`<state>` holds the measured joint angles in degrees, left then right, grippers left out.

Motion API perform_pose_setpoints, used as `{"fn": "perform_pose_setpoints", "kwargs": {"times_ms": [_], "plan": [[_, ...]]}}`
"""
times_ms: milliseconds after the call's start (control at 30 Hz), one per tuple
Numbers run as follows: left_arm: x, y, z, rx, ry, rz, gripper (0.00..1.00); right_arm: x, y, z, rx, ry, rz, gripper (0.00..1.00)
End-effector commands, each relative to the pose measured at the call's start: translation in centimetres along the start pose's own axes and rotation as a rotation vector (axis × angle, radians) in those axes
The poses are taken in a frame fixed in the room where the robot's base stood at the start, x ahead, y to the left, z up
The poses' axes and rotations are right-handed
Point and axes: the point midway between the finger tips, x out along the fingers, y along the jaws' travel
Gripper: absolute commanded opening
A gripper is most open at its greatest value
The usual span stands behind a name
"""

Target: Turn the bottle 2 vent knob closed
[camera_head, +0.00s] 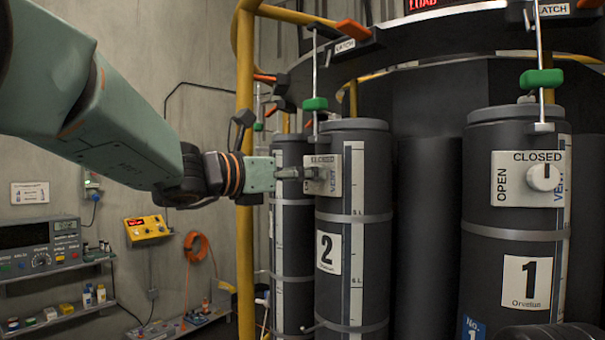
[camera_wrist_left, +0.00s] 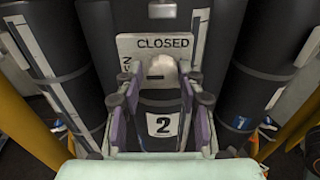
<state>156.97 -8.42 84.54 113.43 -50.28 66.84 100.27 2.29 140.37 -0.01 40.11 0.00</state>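Bottle 2 (camera_head: 351,262) is a dark upright cylinder with a white "2" label, also in the left wrist view (camera_wrist_left: 164,124). Its pale vent plate (camera_head: 333,176) faces my left gripper (camera_head: 290,173). In the left wrist view, "CLOSED" runs along the top of the plate (camera_wrist_left: 128,46), with part of another word at its left. The white vent knob (camera_wrist_left: 161,70) sits between the fingers of my left gripper (camera_wrist_left: 160,88), with gaps visible on both sides. The fingers are open. The knob's pointer direction cannot be made out. My right gripper is not in view.
Bottle 1 (camera_head: 484,268) stands at right, its knob (camera_head: 543,177) below "CLOSED". A yellow post (camera_head: 245,130) stands close beside my left arm. Green-handled latches (camera_head: 315,104) hang above the bottles. Shelves with instruments (camera_head: 40,245) line the left wall.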

Motion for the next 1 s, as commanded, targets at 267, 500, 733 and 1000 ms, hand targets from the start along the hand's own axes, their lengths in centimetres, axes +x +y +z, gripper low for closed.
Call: {"fn": "perform_pose_setpoints", "kwargs": {"times_ms": [267, 500, 733, 1000], "plan": [[0.0, -0.1, 0.1, 0.001, -0.001, -0.002, 0.12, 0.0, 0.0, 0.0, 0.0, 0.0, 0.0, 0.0], [-0.1, 0.0, 0.1, 0.002, -0.002, 0.0, 0.0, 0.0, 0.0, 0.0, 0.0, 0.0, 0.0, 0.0], [-0.1, 0.0, 0.0, 0.051, -0.004, 0.0, 0.0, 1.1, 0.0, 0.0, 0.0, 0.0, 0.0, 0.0], [-0.1, -0.1, -0.3, 0.227, -0.007, 0.001, 0.0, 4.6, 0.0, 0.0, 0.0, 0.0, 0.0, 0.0]]}}
